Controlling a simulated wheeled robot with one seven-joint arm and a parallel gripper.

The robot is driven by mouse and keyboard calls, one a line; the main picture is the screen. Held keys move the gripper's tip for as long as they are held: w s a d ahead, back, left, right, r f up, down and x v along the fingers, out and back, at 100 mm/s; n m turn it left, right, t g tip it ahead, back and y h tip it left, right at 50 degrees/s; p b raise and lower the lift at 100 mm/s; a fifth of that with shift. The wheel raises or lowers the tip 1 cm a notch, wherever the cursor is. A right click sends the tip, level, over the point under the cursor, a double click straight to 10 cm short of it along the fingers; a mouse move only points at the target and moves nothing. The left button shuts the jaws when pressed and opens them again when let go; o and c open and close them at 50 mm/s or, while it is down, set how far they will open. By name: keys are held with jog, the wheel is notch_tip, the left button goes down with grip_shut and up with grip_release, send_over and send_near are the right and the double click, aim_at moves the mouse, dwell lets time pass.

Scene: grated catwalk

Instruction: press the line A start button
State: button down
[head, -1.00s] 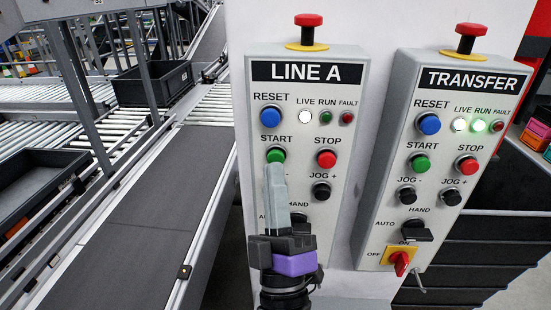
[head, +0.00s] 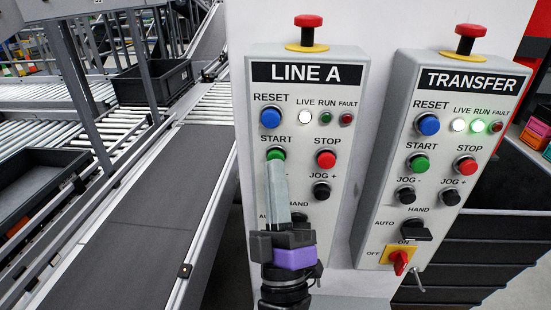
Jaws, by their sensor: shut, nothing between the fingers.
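The Line A panel (head: 350,85) is a light grey box with a black "LINE A" label. Its green START button (head: 276,152) sits under the blue RESET button (head: 270,117) and left of the red STOP button (head: 326,160). My gripper (head: 275,164) is shut and empty, pointing up the panel. Its tip overlaps the lower part of the START button; I cannot tell whether it touches. The JOG - button and part of the selector are hidden behind my gripper. The white LIVE lamp (head: 305,117) is lit; the green RUN lamp (head: 326,118) looks dark.
The Transfer panel (head: 455,97) stands to the right with similar buttons and a lit green RUN lamp. A red mushroom button (head: 308,20) tops the Line A panel. A conveyor belt (head: 140,225) runs along the left, with a dark crate (head: 152,84) behind.

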jog(key=shift+w, duration=0.85)
dwell(0.7)
jog(key=shift+s, duration=0.2)
jog(key=shift+s+p, duration=0.8)
jog(key=shift+s, duration=0.25)
